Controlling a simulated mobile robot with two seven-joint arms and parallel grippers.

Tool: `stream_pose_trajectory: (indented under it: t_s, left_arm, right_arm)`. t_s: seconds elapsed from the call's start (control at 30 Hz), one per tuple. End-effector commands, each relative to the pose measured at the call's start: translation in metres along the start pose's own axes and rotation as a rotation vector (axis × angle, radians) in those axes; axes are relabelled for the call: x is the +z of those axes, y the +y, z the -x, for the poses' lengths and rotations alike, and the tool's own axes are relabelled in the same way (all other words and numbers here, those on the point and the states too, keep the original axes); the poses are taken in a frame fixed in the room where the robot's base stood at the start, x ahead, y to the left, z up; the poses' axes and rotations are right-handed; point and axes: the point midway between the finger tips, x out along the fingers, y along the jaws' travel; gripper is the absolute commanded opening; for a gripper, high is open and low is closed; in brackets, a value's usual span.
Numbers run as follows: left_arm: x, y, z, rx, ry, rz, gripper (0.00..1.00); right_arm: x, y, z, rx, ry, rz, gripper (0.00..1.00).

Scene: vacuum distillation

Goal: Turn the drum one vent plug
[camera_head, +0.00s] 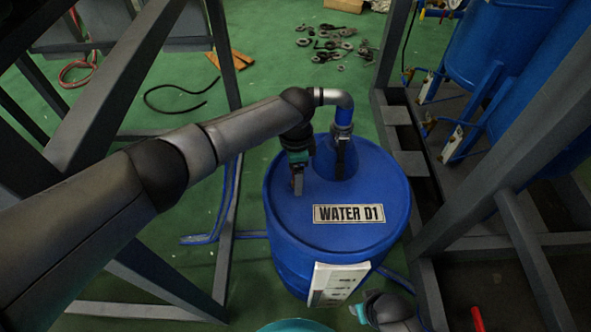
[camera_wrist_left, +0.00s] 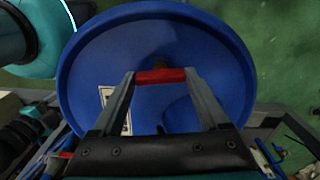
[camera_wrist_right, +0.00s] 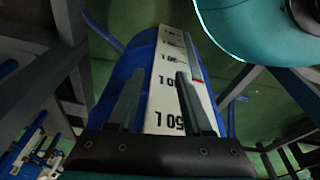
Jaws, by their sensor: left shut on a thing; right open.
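My left gripper (camera_head: 297,190) points down at the left part of the lid. In the left wrist view my left gripper (camera_wrist_left: 160,76) is shut on a red bar-like vent plug (camera_wrist_left: 160,76), held crosswise between the fingertips. My right gripper (camera_wrist_right: 158,82) is open and empty, in front of the drum's white level scale (camera_wrist_right: 168,90).
A metal elbow pipe (camera_head: 338,97) joins a blue cone on the lid beside my left gripper. Grey frame posts (camera_head: 225,60) stand left and right of the drum. Blue tanks (camera_head: 500,50) stand at the right. A black hose (camera_head: 180,105) and loose metal parts (camera_head: 330,45) lie on the green floor.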

Motion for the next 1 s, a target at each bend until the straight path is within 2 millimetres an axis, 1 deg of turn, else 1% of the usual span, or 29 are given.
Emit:
stream_pose_trajectory:
  t_s: [0.03, 0.3, 0.5, 0.8, 1.0]
  left_arm:
    - [-0.001, 0.001, 0.003, 0.004, 0.002, 0.034, 0.22]
    - [-0.001, 0.002, 0.003, 0.005, 0.002, 0.245, 0.22]
    - [-0.002, 0.002, 0.002, 0.005, 0.002, 0.426, 0.22]
    - [-0.002, 0.002, 0.002, 0.005, 0.002, 0.712, 0.22]
    - [-0.002, 0.001, 0.002, 0.004, 0.002, 0.901, 0.22]
  right_arm:
    - [0.005, 0.002, -0.003, 0.003, -0.006, 0.002, 0.50]
    - [0.032, 0.015, -0.026, 0.020, -0.010, 0.009, 0.50]
    - [0.054, 0.024, -0.036, 0.031, -0.013, 0.013, 0.50]
    - [0.081, 0.036, -0.042, 0.045, -0.017, 0.016, 0.50]
    - [0.095, 0.042, -0.042, 0.052, -0.017, 0.018, 0.50]
